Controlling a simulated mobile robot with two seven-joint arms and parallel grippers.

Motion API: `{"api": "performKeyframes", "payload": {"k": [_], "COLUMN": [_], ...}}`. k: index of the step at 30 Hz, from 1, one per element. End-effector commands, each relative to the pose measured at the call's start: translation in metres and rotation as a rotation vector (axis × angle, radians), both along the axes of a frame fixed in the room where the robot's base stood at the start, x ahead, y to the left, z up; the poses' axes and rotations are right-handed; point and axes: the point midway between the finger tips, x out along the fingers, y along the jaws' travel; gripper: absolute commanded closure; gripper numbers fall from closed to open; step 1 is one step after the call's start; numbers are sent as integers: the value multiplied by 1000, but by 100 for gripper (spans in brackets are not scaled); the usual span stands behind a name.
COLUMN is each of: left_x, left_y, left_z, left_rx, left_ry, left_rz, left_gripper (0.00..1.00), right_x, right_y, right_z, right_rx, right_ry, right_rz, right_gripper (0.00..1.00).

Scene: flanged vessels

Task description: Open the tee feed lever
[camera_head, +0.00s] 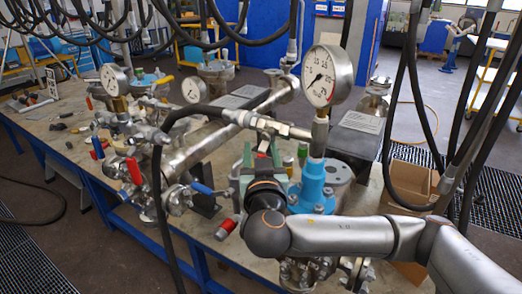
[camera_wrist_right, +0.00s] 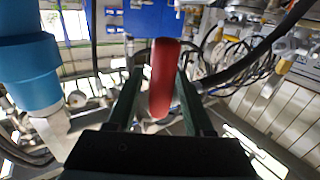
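My right gripper (camera_head: 262,156) is in the middle of the bench, seen from behind in the head view. Its two dark green fingers (camera_wrist_right: 160,72) stand apart in the right wrist view, either side of a red lever handle (camera_wrist_right: 163,80). A gap seems to show on the handle's left side; contact on the right is unclear. Only a small red bit shows between the fingers in the head view. Which lever is the tee feed lever is not marked. A blue lever (camera_head: 208,190) and another red lever (camera_head: 134,170) sit on the pipework to the left. My left gripper is not in view.
A large pressure gauge (camera_head: 320,76) and a blue flanged fitting (camera_head: 313,186) stand close right of the gripper. A black hose (camera_head: 157,200) hangs in front of the pipework. A cardboard box (camera_head: 408,185) is at the right. Cables hang from above.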

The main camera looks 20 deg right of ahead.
Motion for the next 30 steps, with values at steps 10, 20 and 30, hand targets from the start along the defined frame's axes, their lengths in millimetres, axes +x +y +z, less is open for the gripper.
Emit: {"api": "performKeyframes", "payload": {"k": [10,20,30], "left_x": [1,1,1], "left_y": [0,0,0], "left_z": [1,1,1], "left_rx": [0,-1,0], "left_ry": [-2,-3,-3], "left_rz": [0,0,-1], "left_gripper": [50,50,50], "right_x": [0,0,0], "right_y": [0,0,0], "right_z": [0,0,0], "right_rx": [0,0,0], "right_ry": [0,0,0], "right_rz": [0,0,1], "right_gripper": [88,100,100]}}
